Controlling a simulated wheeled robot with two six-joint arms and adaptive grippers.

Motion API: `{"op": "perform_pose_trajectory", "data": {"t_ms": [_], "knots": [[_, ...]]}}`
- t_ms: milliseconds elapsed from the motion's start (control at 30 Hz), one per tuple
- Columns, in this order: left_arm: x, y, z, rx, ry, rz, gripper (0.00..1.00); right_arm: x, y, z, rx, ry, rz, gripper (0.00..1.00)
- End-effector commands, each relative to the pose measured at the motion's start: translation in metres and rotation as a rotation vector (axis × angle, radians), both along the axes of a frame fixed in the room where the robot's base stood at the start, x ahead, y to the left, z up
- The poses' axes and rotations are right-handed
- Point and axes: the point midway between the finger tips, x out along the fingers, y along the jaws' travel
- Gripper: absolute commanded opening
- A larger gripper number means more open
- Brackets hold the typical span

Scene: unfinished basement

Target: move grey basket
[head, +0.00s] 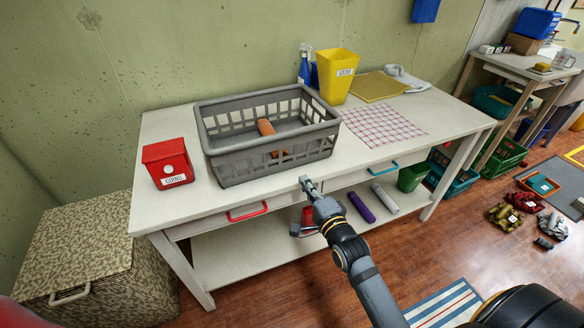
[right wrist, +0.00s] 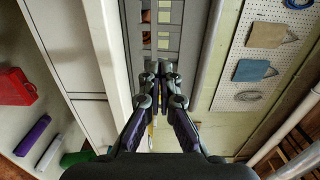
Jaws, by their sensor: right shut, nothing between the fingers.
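The grey basket (head: 228,166) stands upright on the white table, with slotted walls and an orange-brown object (head: 265,127) inside. My right gripper (head: 306,183) is at the table's front edge, in front of the basket's front wall. Its fingers are shut and empty. In the right wrist view the shut fingertips (right wrist: 158,68) point toward the slotted basket wall (right wrist: 167,18). I cannot tell whether they touch anything. My left gripper is not in view.
On the table (head: 158,219), a red COINS box (head: 167,164) stands left of the basket. A yellow container (head: 336,77), a blue spray bottle (head: 304,67) and a checked cloth (head: 383,126) are to its right. A purple roll (head: 361,207) lies on the lower shelf.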

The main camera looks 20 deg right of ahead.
Motion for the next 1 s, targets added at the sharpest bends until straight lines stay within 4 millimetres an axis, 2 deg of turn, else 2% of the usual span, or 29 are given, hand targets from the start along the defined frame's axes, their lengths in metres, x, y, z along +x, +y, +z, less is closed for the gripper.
{"op": "perform_pose_trajectory", "data": {"t_ms": [33,200,400,600,1000], "knots": [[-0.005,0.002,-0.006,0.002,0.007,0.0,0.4,0.013,0.001,0.0,0.001,-0.006,0.0,0.0],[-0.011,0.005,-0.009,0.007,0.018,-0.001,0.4,0.049,0.003,0.0,0.001,-0.003,0.0,0.0],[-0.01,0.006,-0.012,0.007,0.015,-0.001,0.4,0.083,0.005,0.001,0.001,-0.001,0.001,0.0],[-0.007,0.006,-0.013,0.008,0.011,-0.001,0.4,0.097,0.006,0.001,-0.001,0.0,0.001,0.0],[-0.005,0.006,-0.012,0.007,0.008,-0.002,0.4,0.101,0.006,0.001,-0.001,0.0,0.0,0.0]]}}
